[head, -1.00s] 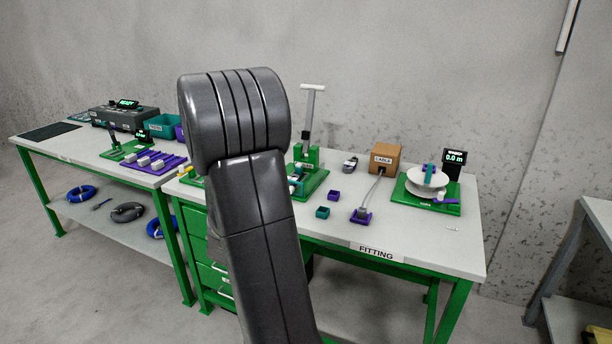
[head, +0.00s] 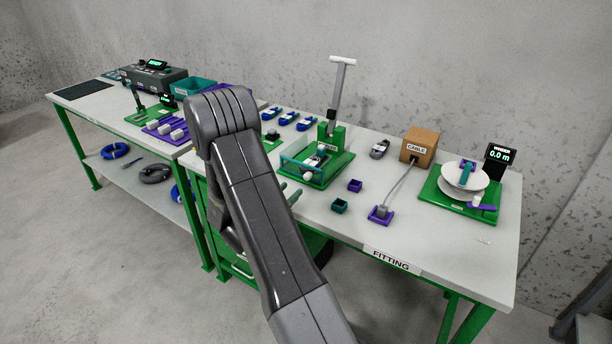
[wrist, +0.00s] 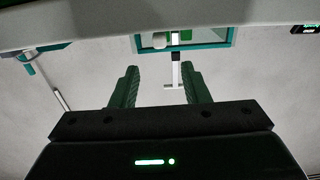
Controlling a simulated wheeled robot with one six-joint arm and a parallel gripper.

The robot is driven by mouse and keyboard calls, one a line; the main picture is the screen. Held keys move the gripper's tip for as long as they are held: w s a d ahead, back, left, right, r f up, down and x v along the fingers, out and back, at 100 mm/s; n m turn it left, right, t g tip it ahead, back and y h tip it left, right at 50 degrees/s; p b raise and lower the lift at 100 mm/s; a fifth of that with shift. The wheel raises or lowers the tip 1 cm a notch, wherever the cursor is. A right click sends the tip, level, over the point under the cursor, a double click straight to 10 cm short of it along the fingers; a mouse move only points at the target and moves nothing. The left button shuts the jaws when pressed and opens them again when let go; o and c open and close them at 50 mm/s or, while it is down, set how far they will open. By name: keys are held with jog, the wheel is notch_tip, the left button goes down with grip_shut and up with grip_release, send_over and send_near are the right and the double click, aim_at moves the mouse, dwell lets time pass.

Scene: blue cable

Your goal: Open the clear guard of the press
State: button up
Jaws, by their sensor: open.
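The press (head: 331,143) stands on a green base on the fitting table, its lever raised and topped by a white crossbar. Its clear guard (head: 298,172) shows as a teal-edged pane along the front left of the base and looks down over the work spot. My gripper (head: 289,193) is just in front of the guard, near the table's front edge, partly hidden behind my arm. In the wrist view my gripper (wrist: 160,72) has its two dark green fingers apart with nothing held. A teal-edged frame (wrist: 229,38) lies beyond the fingertips there. I cannot tell whether anything touches.
Small teal (head: 339,206) and purple (head: 355,186) bins sit right of the press. A cable box (head: 419,145) and a white reel (head: 464,175) stand farther right. The table's front right is mostly clear.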

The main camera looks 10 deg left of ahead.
aim_at(305, 177)
jog(key=p+x, duration=0.1)
jog(key=x, duration=0.8)
grip_shut()
